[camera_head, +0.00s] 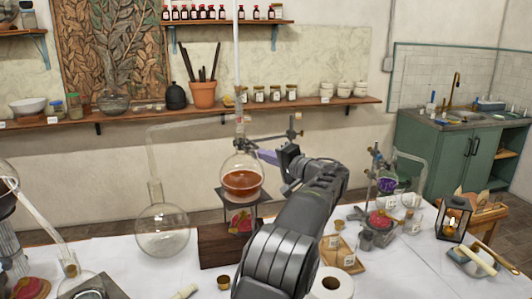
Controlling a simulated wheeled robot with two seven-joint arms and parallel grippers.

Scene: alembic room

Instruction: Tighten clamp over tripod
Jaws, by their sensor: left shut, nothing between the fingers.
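A round glass flask (241,178) with amber liquid sits on a dark tripod (262,197) in the middle of the table. A red object (240,220) is under the tripod. The clamp (262,139) is a thin metal arm at the flask's neck, with a small knob at its right end. My left gripper (270,156) is shut and empty, just right of the flask neck and slightly below the clamp arm. Whether it touches the clamp I cannot tell. My left arm hides part of the table right of the tripod. My right gripper is not in view.
An empty round flask (162,232) stands left of the tripod, joined to glass tubing above. A white roll (332,283), a wooden tray (340,254) and a second glass setup (386,185) are to the right.

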